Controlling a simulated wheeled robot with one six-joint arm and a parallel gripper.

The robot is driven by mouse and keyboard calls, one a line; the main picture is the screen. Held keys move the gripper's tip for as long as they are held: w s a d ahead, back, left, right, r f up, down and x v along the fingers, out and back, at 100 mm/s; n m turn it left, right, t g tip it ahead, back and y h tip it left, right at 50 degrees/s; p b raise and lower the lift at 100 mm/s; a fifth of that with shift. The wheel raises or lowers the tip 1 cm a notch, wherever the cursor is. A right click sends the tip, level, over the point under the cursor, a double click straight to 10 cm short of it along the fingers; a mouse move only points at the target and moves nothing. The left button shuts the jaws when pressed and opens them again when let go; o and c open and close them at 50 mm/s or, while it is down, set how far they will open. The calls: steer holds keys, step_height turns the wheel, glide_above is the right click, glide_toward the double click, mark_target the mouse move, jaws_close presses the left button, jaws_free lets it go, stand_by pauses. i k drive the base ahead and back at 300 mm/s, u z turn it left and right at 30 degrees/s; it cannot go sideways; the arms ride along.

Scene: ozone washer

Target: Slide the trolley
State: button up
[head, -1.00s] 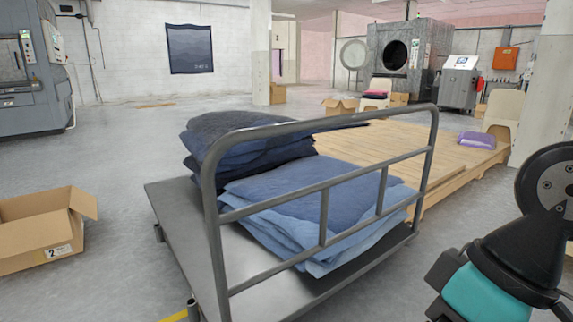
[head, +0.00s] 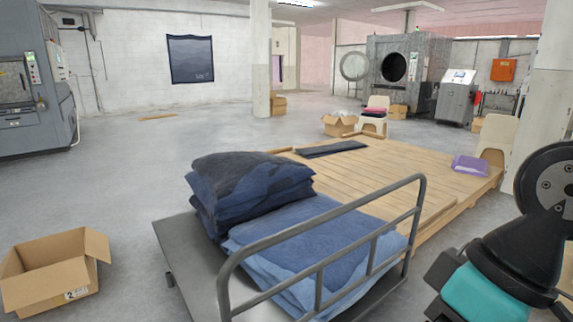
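The trolley (head: 190,252) is a flat grey metal platform with a tubular rail handle (head: 320,230) on the side nearest me. It stands low in the middle of the head view, and its near end runs past the bottom edge. A pile of dark folded jeans (head: 250,190) and a pile of lighter blue jeans (head: 300,240) lie on it. Part of my arm (head: 510,255) shows at the lower right, to the right of the trolley. My gripper's fingers cannot be made out, nor any contact with the handle.
A low wooden platform (head: 400,180) lies just behind and right of the trolley, with a dark folded cloth and a purple bundle (head: 470,164) on it. An open cardboard box (head: 50,270) sits on the floor at left. A pillar (head: 545,100) stands at right.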

mark_target(259, 244)
steer(key=u, duration=0.5)
steer(key=k, duration=1.3)
steer(key=z, duration=0.05)
steer(key=i, duration=0.45)
steer(key=z, duration=0.55)
steer(key=i, duration=1.4)
steer(key=u, duration=0.65)
